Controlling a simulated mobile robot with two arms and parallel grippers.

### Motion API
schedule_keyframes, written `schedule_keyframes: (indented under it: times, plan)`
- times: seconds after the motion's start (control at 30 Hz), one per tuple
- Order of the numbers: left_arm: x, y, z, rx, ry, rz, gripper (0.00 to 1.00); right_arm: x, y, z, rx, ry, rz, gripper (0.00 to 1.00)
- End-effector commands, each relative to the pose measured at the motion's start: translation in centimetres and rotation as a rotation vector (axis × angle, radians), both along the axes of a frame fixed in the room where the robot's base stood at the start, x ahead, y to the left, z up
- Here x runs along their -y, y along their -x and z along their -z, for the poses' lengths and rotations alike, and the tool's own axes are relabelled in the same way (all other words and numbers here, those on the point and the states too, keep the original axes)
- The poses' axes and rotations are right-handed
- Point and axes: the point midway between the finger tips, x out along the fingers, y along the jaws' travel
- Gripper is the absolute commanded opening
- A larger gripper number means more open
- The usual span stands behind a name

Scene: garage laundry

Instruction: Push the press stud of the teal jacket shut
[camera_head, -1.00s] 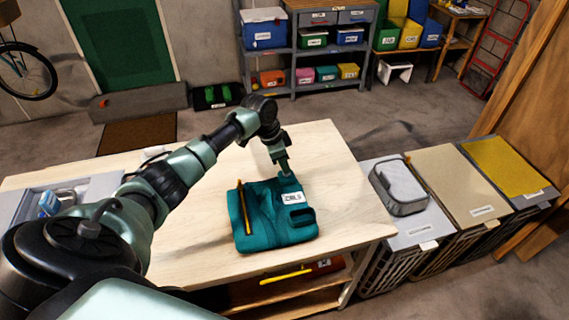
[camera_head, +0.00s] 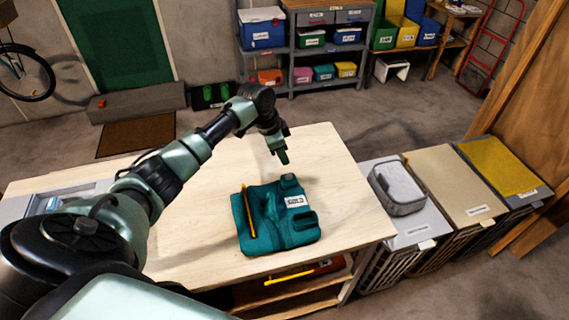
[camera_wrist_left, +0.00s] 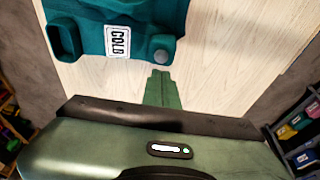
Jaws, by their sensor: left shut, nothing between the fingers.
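The teal jacket (camera_head: 262,228) lies folded on the wooden table, with a white label reading COLD (camera_wrist_left: 118,42). A round grey press stud (camera_wrist_left: 161,57) shows at the jacket's edge in the left wrist view, and at its far corner in the head view (camera_head: 288,178). I cannot tell whether the stud is fastened. My left gripper (camera_head: 283,158) is shut and empty, above the table just beyond the stud. In the left wrist view its fingertips (camera_wrist_left: 160,73) appear just below the stud, apart from the jacket. My right gripper is not in view.
A yellow-orange strip (camera_head: 249,212) lies along the jacket's left side. The pale tabletop (camera_head: 338,188) is clear right of the jacket. A grey case (camera_head: 398,186) sits on the bins to the right. A grey tray (camera_head: 75,183) is at the table's left.

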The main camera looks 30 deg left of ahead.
Motion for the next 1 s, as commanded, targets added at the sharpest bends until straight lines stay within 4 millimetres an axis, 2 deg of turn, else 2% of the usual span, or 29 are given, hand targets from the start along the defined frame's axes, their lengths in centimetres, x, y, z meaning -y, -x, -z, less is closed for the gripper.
schedule_keyframes:
  times: [0.03, 0.2, 0.4, 1.0]
  plan:
    - [-0.2, 0.1, -0.7, 0.006, -0.001, 0.000, 0.00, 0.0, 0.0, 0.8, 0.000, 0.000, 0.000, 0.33]
    - [-0.9, 0.8, -3.9, 0.006, -0.001, -0.001, 0.00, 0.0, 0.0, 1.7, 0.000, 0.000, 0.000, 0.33]
    - [-1.3, 1.3, -6.3, 0.006, 0.000, -0.001, 0.00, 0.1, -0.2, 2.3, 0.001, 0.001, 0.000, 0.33]
    - [-1.3, 1.4, -6.9, 0.004, 0.001, -0.001, 0.00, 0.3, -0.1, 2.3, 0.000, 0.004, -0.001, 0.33]
